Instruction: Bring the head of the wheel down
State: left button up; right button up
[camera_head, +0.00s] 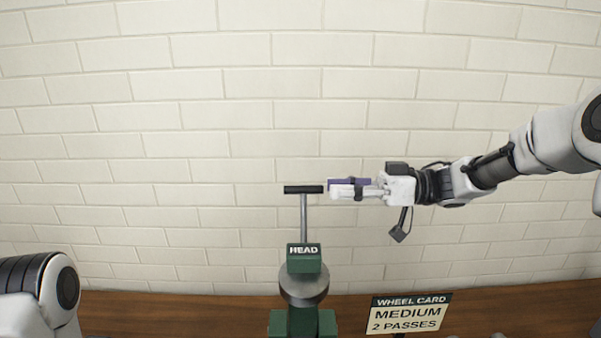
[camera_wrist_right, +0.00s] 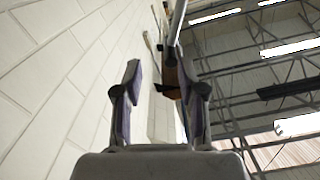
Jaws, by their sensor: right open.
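The wheel's head is a green block labelled HEAD (camera_head: 304,258) above a round grey part (camera_head: 303,286) on a green stand (camera_head: 303,322). A thin grey rod (camera_head: 304,217) rises from it to a black crossbar handle (camera_head: 303,189), which stands level. My right gripper (camera_head: 333,188) is open and empty, just right of the handle's right end, at about its height. In the right wrist view both fingers (camera_wrist_right: 157,65) are spread, with a pale rod (camera_wrist_right: 178,22) near the right fingertip. My left gripper is out of view.
A wheel card (camera_head: 407,313) reading MEDIUM, 2 PASSES stands right of the stand. A brown wooden surface (camera_head: 180,310) runs along the bottom, before a pale brick wall (camera_head: 150,120). The space around the handle's left side is clear.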

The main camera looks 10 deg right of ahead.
aim_at(309, 190)
jog(key=a+p, duration=0.2)
jog(key=a, duration=0.4)
jog(key=shift+w+a+r, duration=0.15)
jog(key=shift+a, duration=0.05)
jog(key=shift+w, duration=0.2)
jog(key=shift+s, duration=0.25)
jog(key=shift+c, duration=1.3)
jog(key=shift+s+r, duration=0.1)
jog(key=shift+s, duration=0.15)
grip_shut()
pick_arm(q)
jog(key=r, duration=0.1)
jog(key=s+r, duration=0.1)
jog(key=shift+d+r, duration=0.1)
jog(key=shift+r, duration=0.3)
pick_arm(e)
jog(key=shift+w, duration=0.1)
